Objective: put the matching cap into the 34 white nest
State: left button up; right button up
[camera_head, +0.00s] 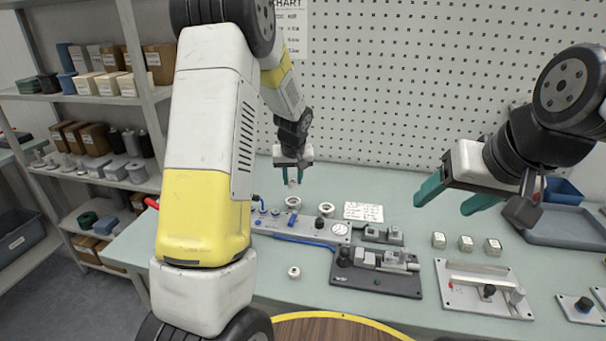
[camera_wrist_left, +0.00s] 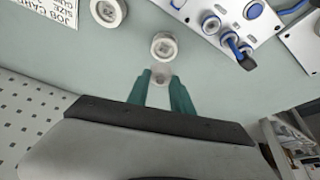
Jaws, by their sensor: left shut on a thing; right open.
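My left gripper (camera_head: 292,176) points down over the back of the bench, shut on a small pale cap (camera_head: 292,184). In the left wrist view the cap (camera_wrist_left: 160,74) sits between the green fingertips (camera_wrist_left: 163,80). A white ring-shaped nest (camera_head: 293,202) lies just below and in front of it; it also shows in the left wrist view (camera_wrist_left: 164,47), apart from the cap in the picture. A second white ring (camera_head: 325,209) stands to its right. I cannot read size marks on either. My right gripper (camera_head: 455,196) is open and empty above the bench at right.
A job card (camera_head: 363,212) lies behind the grey panel (camera_head: 300,225) with gauge and blue rings. Another white ring (camera_head: 294,272) lies in front. Several fixtures and small blocks (camera_head: 465,243) stand to the right. A pegboard wall (camera_head: 400,90) closes the back.

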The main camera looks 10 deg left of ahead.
aim_at(293, 188)
pick_arm(q)
jog(key=shift+f, duration=2.55)
jog(key=shift+f, duration=0.4)
jog(key=o, duration=0.9)
jog(key=shift+o, duration=0.2)
